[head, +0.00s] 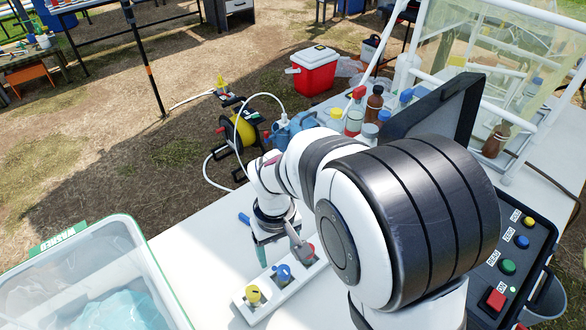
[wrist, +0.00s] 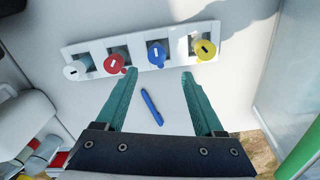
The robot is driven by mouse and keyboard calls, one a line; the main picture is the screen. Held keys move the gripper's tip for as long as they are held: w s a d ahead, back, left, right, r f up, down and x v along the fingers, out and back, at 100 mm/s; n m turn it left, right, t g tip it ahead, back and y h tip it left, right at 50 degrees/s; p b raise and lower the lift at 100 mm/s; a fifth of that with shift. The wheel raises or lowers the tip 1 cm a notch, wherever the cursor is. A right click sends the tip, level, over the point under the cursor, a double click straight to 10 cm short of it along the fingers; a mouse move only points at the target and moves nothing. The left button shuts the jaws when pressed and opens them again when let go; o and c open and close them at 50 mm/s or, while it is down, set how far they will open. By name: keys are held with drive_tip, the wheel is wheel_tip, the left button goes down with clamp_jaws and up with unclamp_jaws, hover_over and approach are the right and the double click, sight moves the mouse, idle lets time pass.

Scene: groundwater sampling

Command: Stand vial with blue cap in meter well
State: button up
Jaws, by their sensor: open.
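The vial with the blue cap (wrist: 156,57) stands in a white rack (wrist: 190,62), between a red-capped vial (wrist: 115,64) and a yellow-capped vial (wrist: 204,49). The blue cap also shows in the head view (head: 283,272). My gripper (wrist: 159,76) is open, with nothing between its teal fingers. In the wrist view its fingertips lie just short of the rack, one on each side of the blue cap. In the head view my gripper (head: 279,252) is above the rack. A black meter case (head: 530,262) with coloured buttons is at right; I cannot make out its well, and my arm hides part of it.
A white-capped vial (wrist: 76,70) stands at the rack's left end. A blue pen (wrist: 151,107) lies on the table. A clear tub (head: 150,262) labelled WASHED is at left. Bottles (head: 373,104) and a dark raised panel (head: 450,105) stand behind.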

sight(283, 269)
drive_tip(key=f, duration=0.8)
drive_tip(key=shift+s+d, duration=0.15)
drive_tip(key=shift+d, duration=0.25)
drive_tip(key=shift+r, duration=0.1)
clamp_jaws()
